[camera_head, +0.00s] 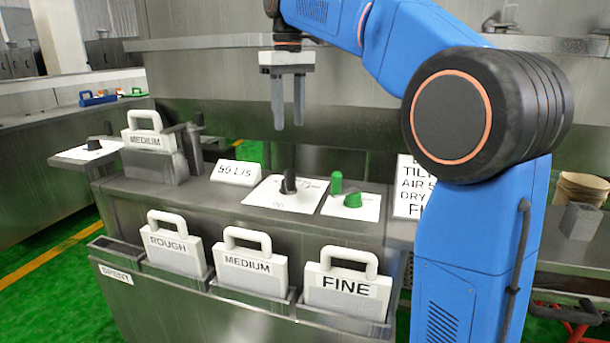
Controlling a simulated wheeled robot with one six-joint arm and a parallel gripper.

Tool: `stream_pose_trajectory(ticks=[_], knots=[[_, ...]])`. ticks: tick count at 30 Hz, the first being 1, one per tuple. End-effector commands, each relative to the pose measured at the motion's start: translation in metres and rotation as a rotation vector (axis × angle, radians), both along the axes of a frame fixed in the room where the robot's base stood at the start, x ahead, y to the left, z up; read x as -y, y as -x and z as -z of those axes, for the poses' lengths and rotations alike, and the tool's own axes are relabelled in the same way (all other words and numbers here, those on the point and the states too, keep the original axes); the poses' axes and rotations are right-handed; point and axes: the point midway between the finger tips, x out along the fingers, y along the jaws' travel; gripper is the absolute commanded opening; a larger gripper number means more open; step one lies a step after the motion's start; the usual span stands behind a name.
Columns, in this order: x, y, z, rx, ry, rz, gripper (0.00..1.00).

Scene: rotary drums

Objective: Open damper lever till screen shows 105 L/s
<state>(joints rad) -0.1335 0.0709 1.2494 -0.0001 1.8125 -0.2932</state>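The small sign-like screen (235,174) on the counter reads what looks like 59 L/s; its second digit is hard to make out. Right of it, a black lever (288,185) stands on a white plate (262,197) with markings too small to read. I take this as the damper lever. My gripper (289,126) hangs pointing down above and behind the plate in the picture, apart from the lever. Its two grey fingers have a gap between them with nothing in it.
A green knob (352,200) and a green upright piece (336,183) are right of the lever. Handled panels marked ROUGH (171,243), MEDIUM (249,265) and FINE (345,289) sit in front slots. Another MEDIUM panel (148,142) stands left. A text sign (407,188) is partly hidden by my arm.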

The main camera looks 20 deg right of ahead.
Motion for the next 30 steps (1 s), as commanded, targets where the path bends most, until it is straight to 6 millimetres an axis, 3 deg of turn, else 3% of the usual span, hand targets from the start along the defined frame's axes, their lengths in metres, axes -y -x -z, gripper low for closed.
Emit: stream_pose_trajectory(ticks=[5,10,30], knots=[[-0.003,-0.007,-0.001,-0.010,0.001,-0.010,0.40],[-0.002,-0.006,0.016,-0.011,0.002,-0.010,0.40],[-0.002,-0.006,0.133,-0.012,0.001,-0.009,0.40]])
